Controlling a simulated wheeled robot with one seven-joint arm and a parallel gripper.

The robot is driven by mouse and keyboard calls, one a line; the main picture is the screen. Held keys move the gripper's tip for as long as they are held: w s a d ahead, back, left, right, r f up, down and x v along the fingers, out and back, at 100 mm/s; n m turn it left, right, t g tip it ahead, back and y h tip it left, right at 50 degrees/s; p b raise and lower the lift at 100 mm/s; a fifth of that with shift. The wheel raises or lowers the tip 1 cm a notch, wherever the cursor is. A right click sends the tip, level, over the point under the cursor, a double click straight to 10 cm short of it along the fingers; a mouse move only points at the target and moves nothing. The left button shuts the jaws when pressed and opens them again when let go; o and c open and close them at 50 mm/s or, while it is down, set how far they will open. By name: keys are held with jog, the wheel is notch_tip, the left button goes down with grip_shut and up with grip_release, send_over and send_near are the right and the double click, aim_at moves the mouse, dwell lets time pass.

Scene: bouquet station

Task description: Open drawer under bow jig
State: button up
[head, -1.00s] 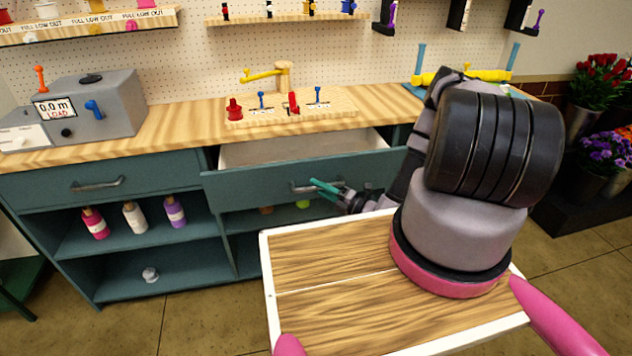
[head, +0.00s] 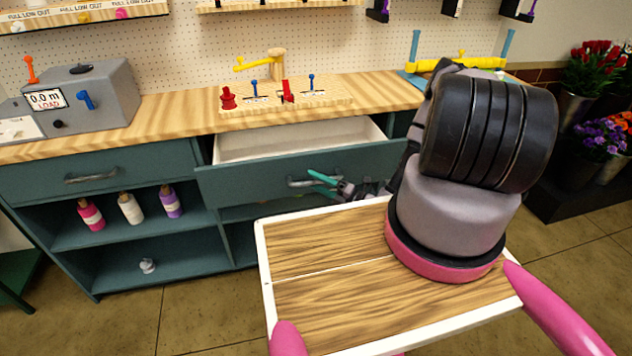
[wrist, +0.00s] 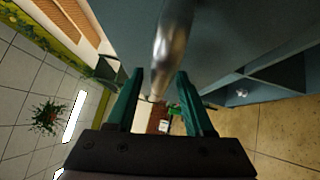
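The bow jig seems to be the wooden board (head: 330,98) with red and blue pegs on the counter. The teal drawer (head: 245,182) below it is pulled partway out, its pale inside (head: 290,142) showing and looking empty. My gripper (head: 318,178) is at the drawer's metal handle (head: 300,183). In the wrist view, the teal fingers (wrist: 160,75) stand apart. The handle bar (wrist: 174,35) runs between and past their tips, nearer the right finger, with a gap on the left. Whether a finger touches the bar is unclear.
A shut drawer (head: 60,182) is at the left above open shelves with several bottles (head: 131,208). A grey load machine (head: 95,98) stands on the counter's left. Flower buckets (head: 575,120) stand at the right. The floor before the cabinet is clear.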

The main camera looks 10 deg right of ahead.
jog(key=v, duration=1.1)
notch_tip(320, 180, up, 28)
jog(key=w+a+n+g+h, duration=0.1)
jog(key=w+n+g, duration=0.1)
jog(key=n+g, duration=1.75)
jog(key=s+r+n+t+h, duration=0.3)
jog(key=r+n, duration=0.3)
jog(key=r, duration=0.3)
jog(key=s+r+n+t+h, duration=0.4)
jog(key=r+n, duration=0.3)
jog(key=r, duration=0.2)
jog(key=s+r+n+t+h, duration=0.4)
jog(key=s+r+n+t, duration=0.1)
jog(key=r, duration=0.4)
jog(key=shift+a+n+t, duration=0.45)
jog(key=shift+n+t, duration=0.1)
jog(key=shift+n, duration=0.4)
jog(key=shift+r, duration=0.15)
